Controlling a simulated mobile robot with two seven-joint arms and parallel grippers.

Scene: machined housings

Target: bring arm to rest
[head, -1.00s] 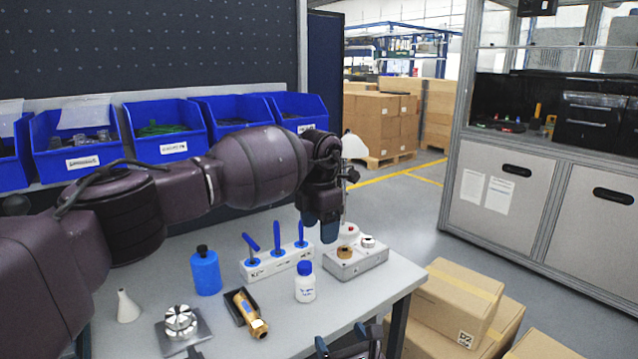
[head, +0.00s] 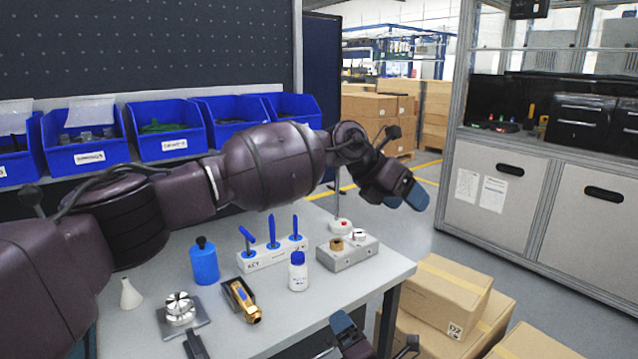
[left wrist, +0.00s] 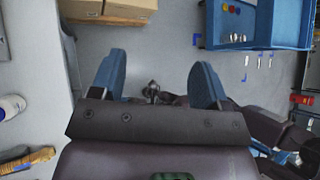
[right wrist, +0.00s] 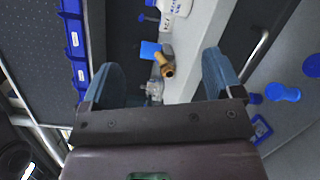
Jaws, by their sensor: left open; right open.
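My left gripper (head: 408,192) is at the end of the arm that reaches across the head view, past the table's right edge and over the floor. In the left wrist view its two blue fingers (left wrist: 160,74) are spread with nothing between them. My right gripper (head: 372,338) shows only partly at the bottom of the head view, by the table's front edge. In the right wrist view its fingers (right wrist: 158,76) are wide apart and hold nothing.
The table (head: 285,327) bears a blue bottle (head: 204,264), a white bottle (head: 298,272), a brass fitting in a dark tray (head: 243,301), a rack with blue-handled tools (head: 270,256) and a grey block with knobs (head: 347,254). Cardboard boxes (head: 450,290) stand right of the table.

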